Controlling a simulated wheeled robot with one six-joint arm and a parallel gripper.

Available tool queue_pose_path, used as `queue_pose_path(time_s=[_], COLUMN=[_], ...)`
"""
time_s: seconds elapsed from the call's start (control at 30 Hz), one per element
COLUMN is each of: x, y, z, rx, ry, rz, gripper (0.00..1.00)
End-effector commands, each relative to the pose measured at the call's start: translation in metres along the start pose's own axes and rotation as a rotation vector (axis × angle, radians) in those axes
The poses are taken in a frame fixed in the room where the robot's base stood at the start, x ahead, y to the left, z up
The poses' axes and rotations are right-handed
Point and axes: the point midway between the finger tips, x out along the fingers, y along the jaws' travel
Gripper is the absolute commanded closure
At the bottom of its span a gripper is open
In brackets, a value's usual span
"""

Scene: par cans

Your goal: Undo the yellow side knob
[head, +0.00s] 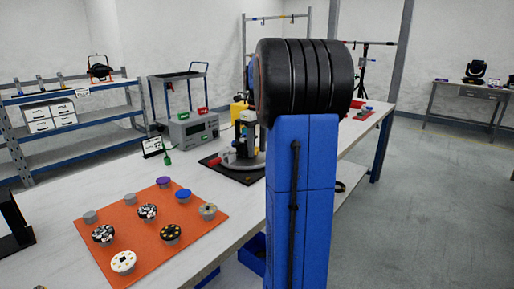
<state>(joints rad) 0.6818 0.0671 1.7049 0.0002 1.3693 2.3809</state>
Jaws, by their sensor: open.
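My gripper is not visible; my own upright arm link and black joint cover the middle of the view.
An orange mat (185,241) with several round knob-like parts lies on the white bench (60,220). A grey box (192,130) and a small sign (153,147) stand behind it. Blue bins (252,254) sit below. Grey floor (432,190) is clear at right.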

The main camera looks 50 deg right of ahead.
Motion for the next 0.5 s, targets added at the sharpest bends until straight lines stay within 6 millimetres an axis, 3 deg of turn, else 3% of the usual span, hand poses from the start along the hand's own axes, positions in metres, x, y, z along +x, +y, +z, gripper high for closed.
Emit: queue_pose_path(time_s=[0.2, 0.37, 0.5], x=[0.0002, 0.0001, 0.0001], y=[0.0000, 0.0000, 0.0002], z=[0.0000, 0.0000, 0.0000], rx=[0.000, 0.000, 0.000], ry=[0.000, 0.000, 0.000], rz=[0.000, 0.000, -0.003], gripper=[0.57, 0.95, 0.99])
